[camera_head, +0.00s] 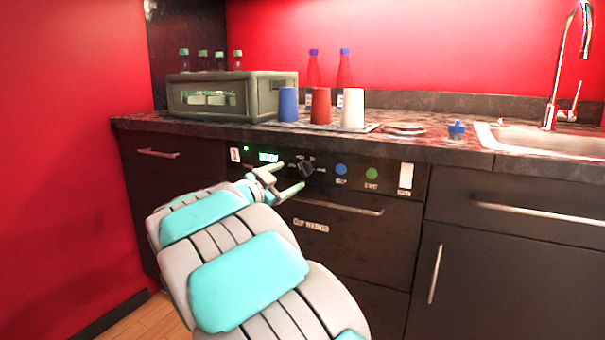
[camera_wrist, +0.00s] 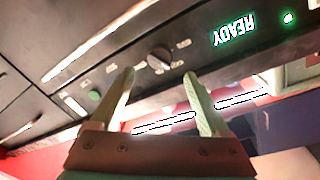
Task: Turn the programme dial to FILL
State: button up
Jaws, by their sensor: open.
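The dark round programme dial (camera_head: 307,167) is on the black control panel (camera_head: 324,184) under the worktop. In the wrist view, which shows the panel upside down, the dial (camera_wrist: 159,60) lies just beyond and between my fingertips. The small labels around it are too small to read, and I cannot tell which one it points to. A lit display (camera_wrist: 233,30) beside it reads READY. My gripper (camera_head: 290,177) is open and empty in front of the panel, close to the dial. It also shows in the wrist view (camera_wrist: 159,76), with no visible contact with the dial.
A blue button (camera_head: 341,170) and a green button (camera_head: 371,174) sit right of the dial. A drawer handle (camera_head: 338,206) runs below. Above, the worktop holds a blue cup (camera_head: 288,104), a red cup (camera_head: 321,106) and a white cup (camera_head: 352,108) near its front edge.

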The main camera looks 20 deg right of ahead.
aim_at(300, 170)
jog(key=shift+x, duration=3.1)
grip_shut()
